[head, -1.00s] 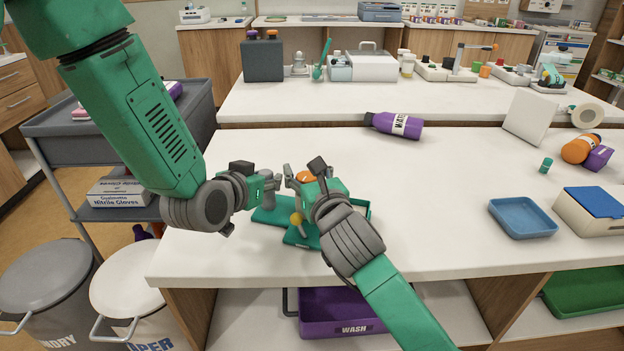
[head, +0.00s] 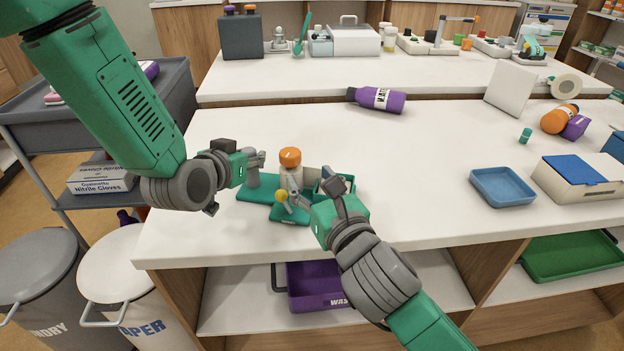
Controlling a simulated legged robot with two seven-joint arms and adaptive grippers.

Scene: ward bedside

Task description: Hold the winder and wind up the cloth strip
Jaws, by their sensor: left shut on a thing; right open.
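The winder has a green base (head: 258,195), a grey upright post (head: 253,177), a white spool with an orange top (head: 290,158) and a crank with a yellow knob (head: 281,195). My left gripper (head: 259,162) is shut on the top of the grey post, left of the spool. My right gripper (head: 311,192) is open, just right of the crank and the knob, apparently not around the knob. A pale patch (head: 312,178) right of the spool may be the cloth strip, but my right gripper partly hides it.
A purple bottle (head: 382,99) lies further back. A blue tray (head: 503,187) and a white box with a blue lid (head: 580,180) stand to the right. The table middle is clear.

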